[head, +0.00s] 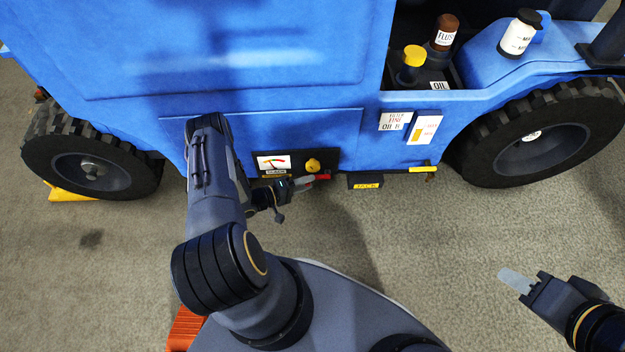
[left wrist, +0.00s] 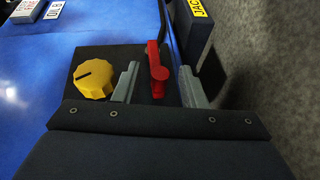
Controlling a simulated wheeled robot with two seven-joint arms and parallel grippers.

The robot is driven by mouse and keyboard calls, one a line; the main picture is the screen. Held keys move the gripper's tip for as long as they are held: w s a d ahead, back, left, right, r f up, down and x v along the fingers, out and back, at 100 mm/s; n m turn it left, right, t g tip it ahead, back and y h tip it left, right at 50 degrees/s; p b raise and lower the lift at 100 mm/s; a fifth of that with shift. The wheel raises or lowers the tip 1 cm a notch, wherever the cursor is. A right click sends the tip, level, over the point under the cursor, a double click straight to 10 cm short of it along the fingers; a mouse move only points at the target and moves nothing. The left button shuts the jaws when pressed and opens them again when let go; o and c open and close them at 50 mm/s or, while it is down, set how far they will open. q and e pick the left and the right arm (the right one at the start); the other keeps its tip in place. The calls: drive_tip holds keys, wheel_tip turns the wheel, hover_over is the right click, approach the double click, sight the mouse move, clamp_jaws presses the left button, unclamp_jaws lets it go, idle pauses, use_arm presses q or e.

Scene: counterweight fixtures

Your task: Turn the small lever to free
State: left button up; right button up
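The small red lever (left wrist: 156,70) stands out from a dark panel (left wrist: 112,58) on the blue vehicle. In the left wrist view my left gripper (left wrist: 159,72) is open, with one grey finger on each side of the lever and a visible gap to both. In the head view the lever (head: 323,177) shows as a small red piece at the tips of my left gripper (head: 306,182), low on the vehicle's side. My right gripper (head: 516,281) is far to the right, over the floor and away from the lever; its finger opening cannot be made out.
A black box labelled JACK (head: 366,183) and a yellow-handled bar (head: 422,170) are to the right.

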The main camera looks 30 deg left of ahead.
sight(318, 178)
use_arm(q)
drive_tip(key=shift+x, duration=1.5)
